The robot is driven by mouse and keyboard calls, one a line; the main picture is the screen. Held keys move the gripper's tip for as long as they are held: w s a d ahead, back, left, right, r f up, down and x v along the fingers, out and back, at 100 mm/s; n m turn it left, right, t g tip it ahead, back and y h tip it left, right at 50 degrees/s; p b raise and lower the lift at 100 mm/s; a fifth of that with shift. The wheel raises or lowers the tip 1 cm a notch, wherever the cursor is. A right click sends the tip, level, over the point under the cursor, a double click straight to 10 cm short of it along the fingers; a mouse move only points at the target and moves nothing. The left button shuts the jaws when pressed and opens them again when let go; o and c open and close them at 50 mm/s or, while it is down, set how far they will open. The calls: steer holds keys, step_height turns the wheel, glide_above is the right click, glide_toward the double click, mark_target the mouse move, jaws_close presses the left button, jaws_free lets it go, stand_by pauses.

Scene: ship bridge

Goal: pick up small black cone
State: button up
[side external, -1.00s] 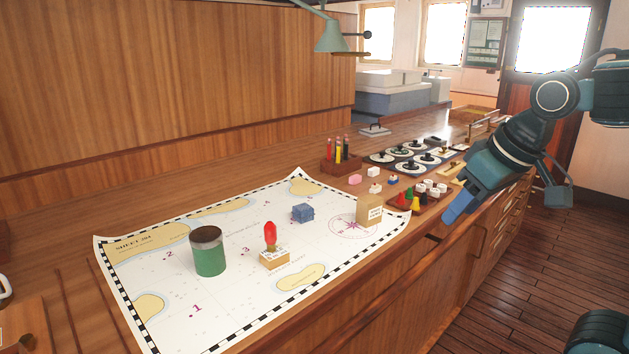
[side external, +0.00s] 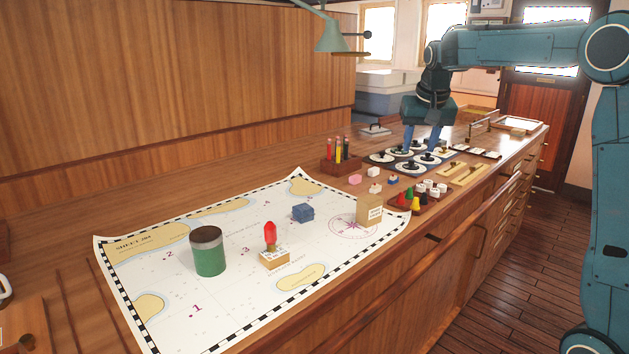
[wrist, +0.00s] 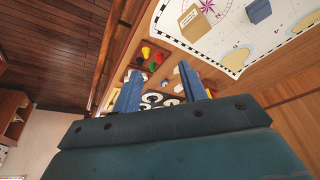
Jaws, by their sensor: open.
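My gripper (side external: 420,146) is open and empty, pointing down over the black squares with white discs (side external: 427,158) on the counter. Its two blue fingers also show in the wrist view (wrist: 159,80), spread apart. Small dark pieces sit on the white discs in the side view. In the wrist view the discs lie between and beyond the fingers, partly hidden by the gripper body.
A rack of coloured tubes (side external: 341,164), a cardboard box (side external: 369,211) and small blocks stand nearby. A chart (side external: 225,290) bears a green can (side external: 208,252) and a red-handled stamp (side external: 270,238).

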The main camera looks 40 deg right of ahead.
steer(key=w+d+f+m+g, duration=0.1)
steer(key=d+f, duration=0.3)
steer(key=d, duration=0.4)
steer(key=w+d+f+m, duration=0.3)
steer(key=d+f, duration=0.1)
steer(key=d, duration=0.4)
steer(key=shift+w+m+g, duration=0.3)
steer(key=shift+g, duration=0.1)
steer(key=shift+f, duration=0.1)
glide_above(425, 193)
steer(key=a, duration=0.2)
steer(key=f, duration=0.5)
steer(key=s+f, duration=0.1)
steer(key=f, duration=0.2)
steer(key=shift+d, duration=0.1)
steer(key=shift+w+f, duration=0.1)
steer(key=shift+f, duration=0.1)
steer(key=shift+d+x, duration=0.15)
steer(key=shift+x, duration=1.05)
steer(key=shift+d+x, duration=0.1)
steer(key=shift+x, duration=1.15)
steer(key=shift+w+r, duration=0.1)
steer(key=shift+w, duration=0.1)
steer(key=shift+c, duration=0.2)
